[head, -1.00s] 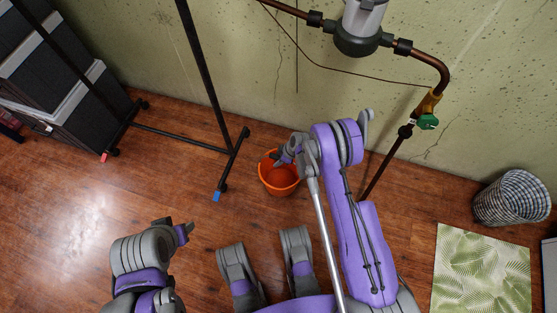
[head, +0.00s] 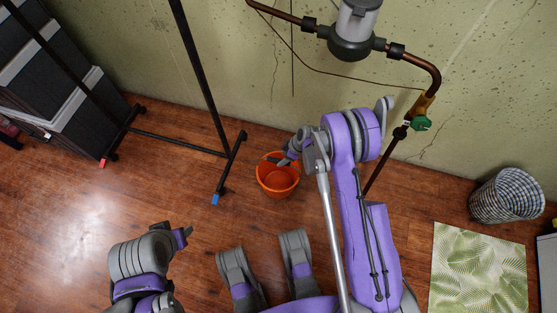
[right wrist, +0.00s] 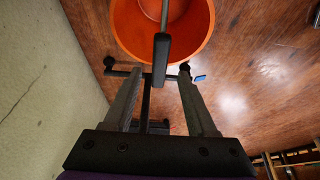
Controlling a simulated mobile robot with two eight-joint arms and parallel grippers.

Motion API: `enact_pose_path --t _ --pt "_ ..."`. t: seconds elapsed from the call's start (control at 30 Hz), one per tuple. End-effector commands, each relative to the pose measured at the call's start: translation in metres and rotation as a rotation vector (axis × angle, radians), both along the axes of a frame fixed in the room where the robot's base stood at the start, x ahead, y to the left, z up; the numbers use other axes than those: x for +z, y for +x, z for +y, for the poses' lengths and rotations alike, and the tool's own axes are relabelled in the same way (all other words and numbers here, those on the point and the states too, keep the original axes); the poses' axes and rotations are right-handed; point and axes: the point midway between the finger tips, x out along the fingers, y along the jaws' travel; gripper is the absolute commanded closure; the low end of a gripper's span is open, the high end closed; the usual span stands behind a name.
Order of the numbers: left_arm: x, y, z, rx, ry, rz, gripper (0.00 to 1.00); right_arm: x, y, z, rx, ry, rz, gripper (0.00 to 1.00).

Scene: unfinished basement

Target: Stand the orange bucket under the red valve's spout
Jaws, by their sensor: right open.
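The orange bucket (head: 278,184) stands upright on the wood floor near the wall. Its raised handle has a dark grip, which shows in the right wrist view (right wrist: 161,60). My right gripper (head: 287,160) is open at the bucket's upper edge; in the right wrist view its fingers (right wrist: 162,75) are spread, with the grip near their tips and between them. I cannot tell whether they touch it. A green-handled valve (head: 421,123) is on the pipe at the right. No red valve shows. My left gripper (head: 183,236) is low at the left, away from the bucket; its jaws are unclear.
A black rack (head: 205,90) stands left of the bucket, its foot (head: 231,168) close by. A woven basket (head: 507,195) and leaf-patterned mat (head: 478,270) lie to the right. Dark boxes (head: 60,90) are stacked at the left. The floor below the green valve looks mostly clear.

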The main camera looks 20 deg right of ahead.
Motion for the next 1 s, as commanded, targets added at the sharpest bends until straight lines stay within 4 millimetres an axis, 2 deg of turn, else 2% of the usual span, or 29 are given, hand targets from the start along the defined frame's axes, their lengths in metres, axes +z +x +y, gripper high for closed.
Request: enact_pose_path --t 0.03,0.1,0.43,0.53,0.67,0.77,0.9,1.0 --pt "0.004 -0.001 0.000 0.000 0.000 0.000 0.50 0.011 -0.003 -0.004 -0.001 0.000 0.000 0.43" --pt "0.006 -0.001 0.000 0.000 0.000 -0.001 0.50 0.020 -0.005 -0.007 -0.001 0.000 0.000 0.43" --pt "0.008 -0.001 0.000 0.000 0.000 -0.001 0.50 0.040 -0.008 -0.012 -0.006 -0.001 0.001 0.43" --pt "0.008 -0.001 0.000 0.000 0.000 -0.001 0.50 0.060 -0.009 -0.010 -0.039 -0.006 0.009 0.43" --pt "0.008 -0.001 0.000 0.000 0.000 -0.001 0.50 0.111 -0.017 -0.007 -0.135 -0.020 0.028 0.43" --pt "0.008 -0.001 0.000 0.000 0.000 -0.001 0.50 0.157 -0.031 -0.003 -0.229 -0.031 0.042 0.43" --pt "0.008 -0.001 0.000 0.000 0.000 -0.001 0.50 0.212 -0.059 0.000 -0.363 -0.043 0.055 0.43" --pt "0.008 -0.001 0.000 0.000 0.000 -0.001 0.50 0.246 -0.085 0.002 -0.456 -0.048 0.058 0.43"
